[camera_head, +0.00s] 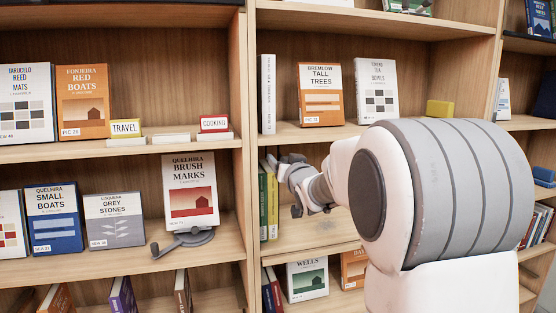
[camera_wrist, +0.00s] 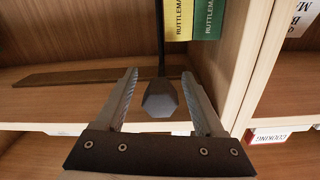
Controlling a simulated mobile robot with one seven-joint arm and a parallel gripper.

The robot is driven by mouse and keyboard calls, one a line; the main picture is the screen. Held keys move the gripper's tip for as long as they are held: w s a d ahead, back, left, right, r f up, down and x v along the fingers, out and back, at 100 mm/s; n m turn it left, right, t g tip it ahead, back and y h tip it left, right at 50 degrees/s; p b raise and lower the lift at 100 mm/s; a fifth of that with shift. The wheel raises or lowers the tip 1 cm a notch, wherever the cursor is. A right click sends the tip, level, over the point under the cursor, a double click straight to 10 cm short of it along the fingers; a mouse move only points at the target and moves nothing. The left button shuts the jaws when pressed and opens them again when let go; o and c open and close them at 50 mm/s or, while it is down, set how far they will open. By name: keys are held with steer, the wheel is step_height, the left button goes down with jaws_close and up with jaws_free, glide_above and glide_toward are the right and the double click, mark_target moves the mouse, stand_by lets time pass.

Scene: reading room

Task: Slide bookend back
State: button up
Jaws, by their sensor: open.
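The bookend (camera_wrist: 161,45) is a thin dark upright seen nearly edge-on in the wrist view, beside the yellow book (camera_wrist: 183,18). A dark faceted knob (camera_wrist: 160,98) on it faces the camera. My gripper (camera_wrist: 160,75) is open, with one finger on either side of the knob in the picture. I see a gap on both sides and no contact; the depth between them is hard to judge. In the head view my gripper (camera_head: 290,172) is at the shelf opening, right of the yellow book (camera_head: 272,203), and the bookend cannot be made out there.
A green book (camera_wrist: 208,18) stands against the upright divider (camera_wrist: 252,65). A brown wooden strip (camera_wrist: 90,75) lies on the other side of the bookend, where the shelf is otherwise bare. In the head view the upper shelf (camera_head: 340,132), holding several books, is close above my gripper.

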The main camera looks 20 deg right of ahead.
steer(key=shift+w, duration=0.1)
jaws_close()
stand_by(0.4)
stand_by(1.0)
